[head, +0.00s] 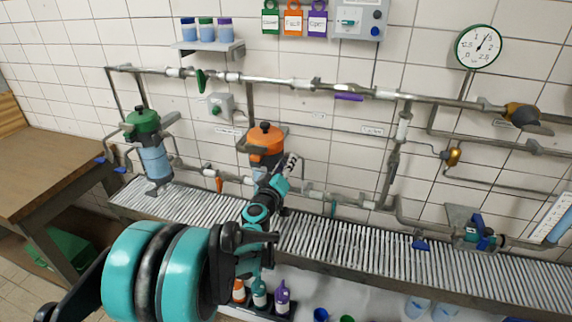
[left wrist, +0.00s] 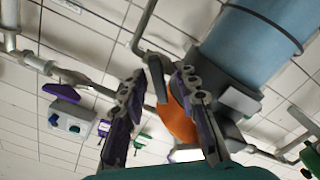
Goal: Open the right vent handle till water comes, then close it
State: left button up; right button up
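The right vessel has an orange lid (head: 265,140) with a black knob on top; my left arm hides most of its body. In the left wrist view its clear blue body (left wrist: 262,40) and orange lid (left wrist: 182,122) appear upside down. My left gripper (head: 291,164) is at the right side of this vessel. In the wrist view its two fingers (left wrist: 160,80) are apart, with a small dark grey part (left wrist: 157,80) between their tips. I cannot tell whether this is the vent handle or whether the fingers touch it. No water shows there. My right gripper is not in view.
A green-lidded vessel (head: 143,122) stands at left. Pipes run along the tiled wall, with a purple handle (head: 348,97) and an orange handle (head: 219,184). A slatted drain (head: 340,238) lies below. A pressure gauge (head: 479,46) hangs upper right. A wooden table (head: 45,170) is at left.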

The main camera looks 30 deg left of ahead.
pick_arm(q)
jog(key=v, duration=0.8)
dwell(1.2)
